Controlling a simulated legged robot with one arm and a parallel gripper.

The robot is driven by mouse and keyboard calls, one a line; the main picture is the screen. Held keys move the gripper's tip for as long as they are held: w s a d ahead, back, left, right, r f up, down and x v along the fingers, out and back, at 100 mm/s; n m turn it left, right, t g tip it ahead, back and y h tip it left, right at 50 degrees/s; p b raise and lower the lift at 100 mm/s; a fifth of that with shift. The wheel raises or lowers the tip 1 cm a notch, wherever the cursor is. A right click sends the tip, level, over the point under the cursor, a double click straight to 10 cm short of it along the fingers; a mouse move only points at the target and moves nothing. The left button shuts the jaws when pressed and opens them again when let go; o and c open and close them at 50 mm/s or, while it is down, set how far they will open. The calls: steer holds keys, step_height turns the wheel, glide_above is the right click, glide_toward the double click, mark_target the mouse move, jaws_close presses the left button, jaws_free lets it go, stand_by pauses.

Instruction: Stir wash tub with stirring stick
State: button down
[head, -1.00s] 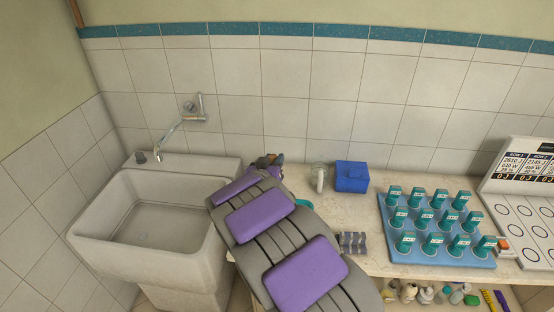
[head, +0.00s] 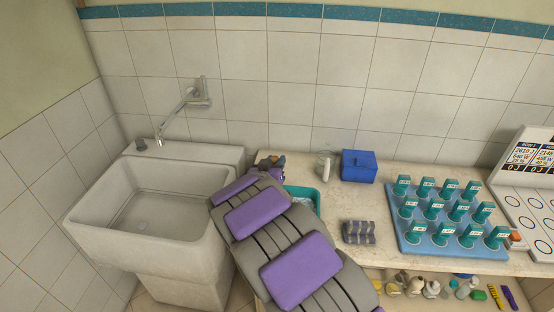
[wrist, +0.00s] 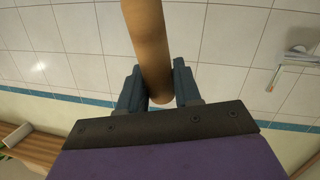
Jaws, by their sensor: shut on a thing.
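My gripper (wrist: 157,84) is shut on a brown wooden stick (wrist: 147,35), the stirring stick, in the wrist view. The stick stands out past both dark fingers, and its rounded near end shows between them. In the head view my arm covers most of the gripper, and I cannot make out the stick there. A teal tub (head: 318,203) with something pale inside stands on the counter, mostly hidden behind my arm. I cannot tell whether the stick touches it.
A large stone sink (head: 88,240) with a wall tap stands at left. On the marble counter (head: 350,208) are a clear jug (head: 324,168), a blue box (head: 359,166), a grey ridged block (head: 359,232) and a blue tray (head: 416,246) of teal-capped bottles. Small items fill the shelf below.

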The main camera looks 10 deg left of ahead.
steer(key=shift+a+f, duration=0.15)
steer(key=shift+f, duration=0.55)
steer(key=shift+d+f+b, duration=0.3)
steer(key=shift+d+f, duration=0.45)
steer(key=shift+d, duration=0.05)
steer(key=shift+f, duration=0.3)
steer(key=shift+a+f, duration=0.65)
steer(key=shift+f, duration=0.25)
steer(key=shift+d, duration=0.6)
